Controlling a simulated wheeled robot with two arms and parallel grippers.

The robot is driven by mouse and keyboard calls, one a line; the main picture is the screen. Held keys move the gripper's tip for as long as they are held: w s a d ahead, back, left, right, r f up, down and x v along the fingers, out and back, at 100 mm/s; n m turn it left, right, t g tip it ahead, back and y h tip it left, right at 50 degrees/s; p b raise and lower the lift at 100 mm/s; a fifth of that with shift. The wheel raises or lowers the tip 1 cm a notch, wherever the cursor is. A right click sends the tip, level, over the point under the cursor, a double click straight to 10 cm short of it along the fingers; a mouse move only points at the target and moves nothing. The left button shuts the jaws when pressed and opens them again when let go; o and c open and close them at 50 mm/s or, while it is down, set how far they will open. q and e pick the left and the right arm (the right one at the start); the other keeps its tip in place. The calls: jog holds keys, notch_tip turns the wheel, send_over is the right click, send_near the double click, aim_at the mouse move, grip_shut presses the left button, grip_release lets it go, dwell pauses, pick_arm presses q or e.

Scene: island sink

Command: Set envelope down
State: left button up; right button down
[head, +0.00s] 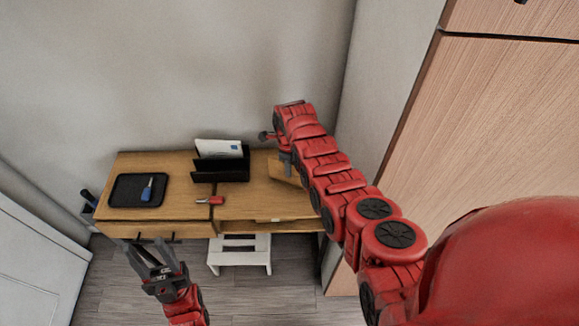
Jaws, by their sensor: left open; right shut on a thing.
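A tan envelope (281,172) is over the right part of the wooden desk, partly hidden by my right arm. My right gripper (286,162) is at its upper edge and shut on it. I cannot tell whether the envelope touches the desktop. A white envelope (215,148) stands in a black letter holder (233,172) at the back of the desk, left of my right gripper. My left gripper (148,252) is open and empty, in front of the desk's left part.
The desk (255,204) carries a black tray (122,192) with a blue object (147,190), and a small red object (212,200). A white stool (240,256) is beneath. A wooden cabinet (500,120) stands right. Bare desktop shows between holder and front edge.

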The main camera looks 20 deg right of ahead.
jog(key=shift+f, duration=0.3)
jog(key=c, duration=1.3)
grip_release()
jog(key=shift+c, duration=0.2)
jog(key=o, duration=0.4)
jog(key=shift+o, duration=0.2)
